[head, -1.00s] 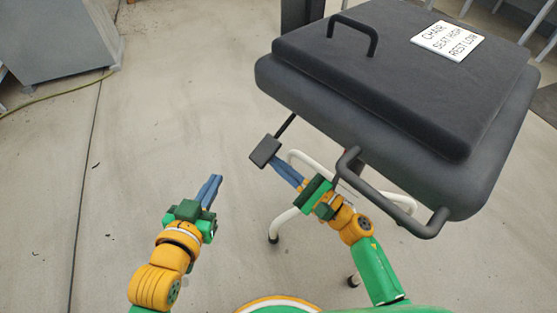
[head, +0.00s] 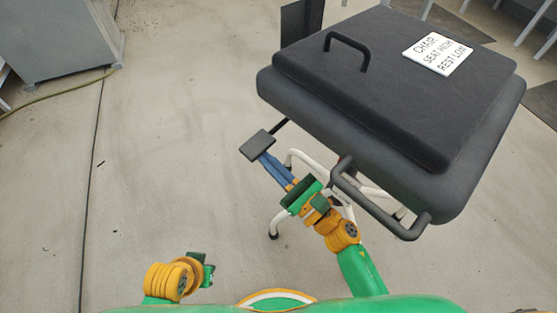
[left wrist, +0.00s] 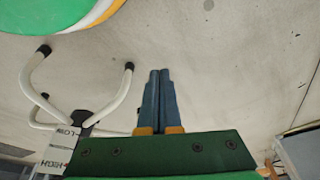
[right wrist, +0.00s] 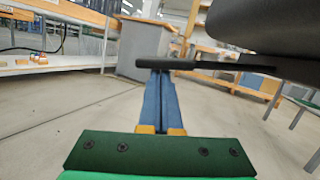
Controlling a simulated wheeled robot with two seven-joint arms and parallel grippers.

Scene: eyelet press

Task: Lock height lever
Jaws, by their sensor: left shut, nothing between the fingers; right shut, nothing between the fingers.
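The height lever, a dark flat paddle (head: 258,145) on a thin rod, sticks out from under the left side of the black chair seat (head: 270,93). In the right wrist view the paddle (right wrist: 182,65) lies across the tips of my fingers. My right gripper (head: 265,159) is shut and empty, its blue tips just under the paddle; they appear to touch it. In the right wrist view the shut fingers (right wrist: 160,78) point at its underside. My left gripper's fingers (left wrist: 160,74) are shut and empty; in the head view its fingers are hidden, low near my base.
A sign (head: 437,53) on the cushion reads "CHAIR SEAT HIGH REST LOW". A black handle (head: 385,205) juts from the seat's near side. White chair legs stand below. A LOW/HIGH scale (left wrist: 58,148) shows in the left wrist view.

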